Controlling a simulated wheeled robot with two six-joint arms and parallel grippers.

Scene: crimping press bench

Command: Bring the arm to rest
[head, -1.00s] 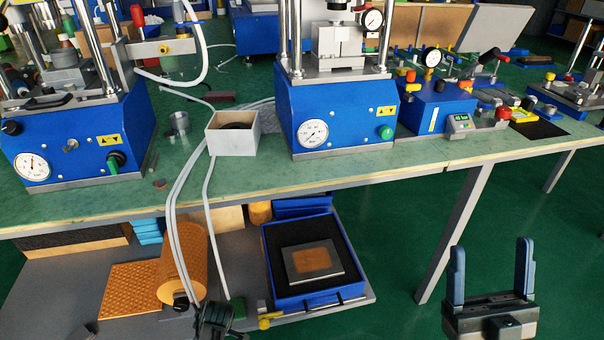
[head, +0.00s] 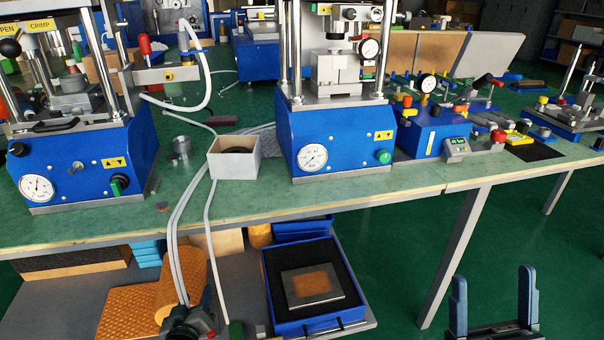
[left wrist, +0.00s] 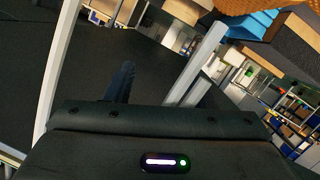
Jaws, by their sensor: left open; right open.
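My right gripper (head: 494,318) is at the lower right of the head view, over the green floor in front of the bench. Its two upright blue-grey fingers stand wide apart with nothing between them, and its body is cut off by the bottom edge. My left gripper (left wrist: 120,82) shows only partly in the left wrist view, as a dark finger above its broad black housing. It is open, and I see nothing held in it. I cannot pick the left gripper out clearly in the head view.
The green bench (head: 300,198) carries blue presses, gauges and a grey open box (head: 233,168). Below, a shelf holds a blue foam-lined tray (head: 312,328), an orange roll (head: 183,280) and hanging hoses. A table leg (head: 455,255) stands left of my right gripper. Floor at right is clear.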

